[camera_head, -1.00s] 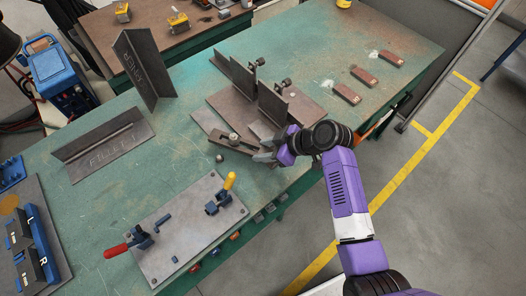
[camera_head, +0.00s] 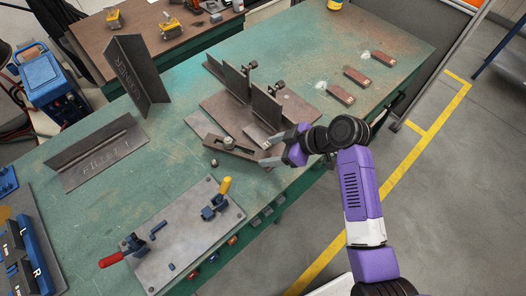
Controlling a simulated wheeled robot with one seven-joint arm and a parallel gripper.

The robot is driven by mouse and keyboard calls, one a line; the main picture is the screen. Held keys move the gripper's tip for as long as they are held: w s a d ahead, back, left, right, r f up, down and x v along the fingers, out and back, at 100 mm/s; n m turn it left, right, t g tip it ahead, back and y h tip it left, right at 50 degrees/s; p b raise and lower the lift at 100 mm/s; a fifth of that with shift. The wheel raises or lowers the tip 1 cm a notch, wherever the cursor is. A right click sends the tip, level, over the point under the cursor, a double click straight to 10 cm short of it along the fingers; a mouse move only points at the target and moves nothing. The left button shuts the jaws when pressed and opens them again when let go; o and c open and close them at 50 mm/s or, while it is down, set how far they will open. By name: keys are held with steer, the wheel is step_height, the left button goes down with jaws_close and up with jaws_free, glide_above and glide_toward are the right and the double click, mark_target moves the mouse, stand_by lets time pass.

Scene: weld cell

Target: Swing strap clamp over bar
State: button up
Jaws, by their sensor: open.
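The strap clamp (camera_head: 240,148) is a dark flat strap held by a bolt with a round nut (camera_head: 228,142). It lies at the front left of the steel fixture plate (camera_head: 300,112), its right end near my gripper. A lighter flat bar (camera_head: 257,133) lies on the plate just behind the strap, in front of the upright angle plates (camera_head: 266,106). My gripper (camera_head: 268,151) is open at the strap's right end, reaching in from the right. I cannot tell whether a finger touches the strap, or whether the strap overlaps the bar.
A small round knob (camera_head: 214,162) sits on the green table (camera_head: 180,165) before the strap. A toggle clamp plate (camera_head: 185,240) stands front left. Welded samples (camera_head: 98,152) lie left, and several brown coupons (camera_head: 357,76) lie back right.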

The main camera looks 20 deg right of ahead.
steer(key=shift+v, duration=1.1)
steer(key=shift+c, duration=0.4)
